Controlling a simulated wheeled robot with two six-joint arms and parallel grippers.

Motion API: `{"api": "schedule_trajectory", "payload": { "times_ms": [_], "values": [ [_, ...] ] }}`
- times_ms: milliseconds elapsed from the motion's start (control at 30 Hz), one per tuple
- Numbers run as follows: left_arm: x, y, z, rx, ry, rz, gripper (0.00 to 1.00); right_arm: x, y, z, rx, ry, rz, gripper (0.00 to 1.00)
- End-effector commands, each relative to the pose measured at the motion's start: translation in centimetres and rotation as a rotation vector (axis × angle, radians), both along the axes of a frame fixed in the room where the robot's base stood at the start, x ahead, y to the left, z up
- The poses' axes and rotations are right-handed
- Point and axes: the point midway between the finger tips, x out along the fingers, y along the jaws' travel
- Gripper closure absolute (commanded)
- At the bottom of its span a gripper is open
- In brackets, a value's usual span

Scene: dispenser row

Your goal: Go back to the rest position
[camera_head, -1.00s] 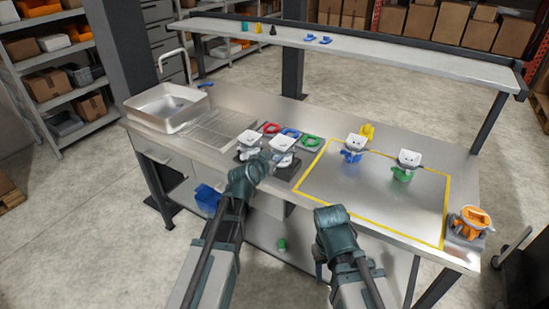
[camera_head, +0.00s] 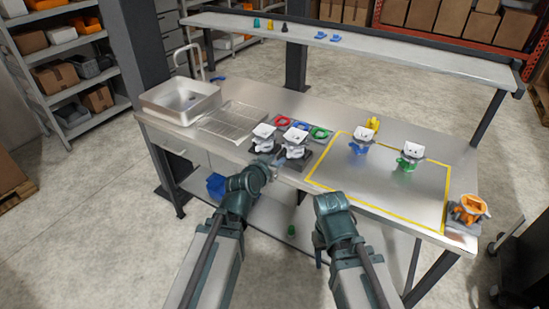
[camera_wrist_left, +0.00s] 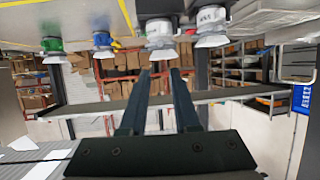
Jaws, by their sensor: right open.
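My left gripper (camera_head: 274,161) is just in front of two white-topped dispensers, the left one (camera_head: 263,135) and the right one (camera_head: 295,140), which stand upright on dark bases. In the left wrist view its two fingers (camera_wrist_left: 160,72) are apart with nothing between them; the white dispensers (camera_wrist_left: 160,36) show beyond the tips, apart from them. My right gripper (camera_head: 319,244) is low in front of the bench edge, mostly hidden behind its own wrist; I see nothing held. A blue dispenser (camera_head: 360,147) and a green dispenser (camera_head: 408,164) stand inside the yellow outline.
The steel bench (camera_head: 330,175) spans the view. A sink tray (camera_head: 180,98) and wire rack (camera_head: 232,120) are at left. Red, blue and green rings lie behind the white dispensers. Floor before the bench is free.

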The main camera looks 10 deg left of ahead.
Motion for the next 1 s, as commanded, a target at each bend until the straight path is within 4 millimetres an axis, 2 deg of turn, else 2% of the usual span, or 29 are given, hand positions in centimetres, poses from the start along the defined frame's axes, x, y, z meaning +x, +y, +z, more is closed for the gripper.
{"api": "schedule_trajectory", "payload": {
  "times_ms": [433,567,667,700,767,900,1000],
  "values": [
    [0.0,-0.2,-0.2,0.002,0.008,-0.005,0.7,0.1,0.0,0.0,0.0,0.0,0.0,0.5],
    [-1.4,-2.6,-2.4,0.016,0.117,-0.064,0.7,0.1,0.0,0.0,0.0,0.0,0.0,0.5],
    [-4.3,-5.7,-5.8,0.051,0.304,-0.139,0.7,0.1,0.0,0.0,0.0,0.0,0.0,0.5],
    [-5.9,-6.7,-7.3,0.073,0.394,-0.164,0.7,0.1,0.0,0.0,0.0,0.0,0.0,0.5],
    [-8.5,-7.8,-9.3,0.114,0.531,-0.186,0.7,0.1,0.0,0.0,0.0,0.0,0.0,0.5],
    [-14.5,-8.5,-12.5,0.224,0.818,-0.178,0.7,0.1,0.0,0.0,0.0,0.0,0.0,0.5],
    [-18.1,-8.0,-13.4,0.3,0.975,-0.139,0.7,0.1,0.0,0.0,0.0,0.0,0.0,0.5]
  ]
}}
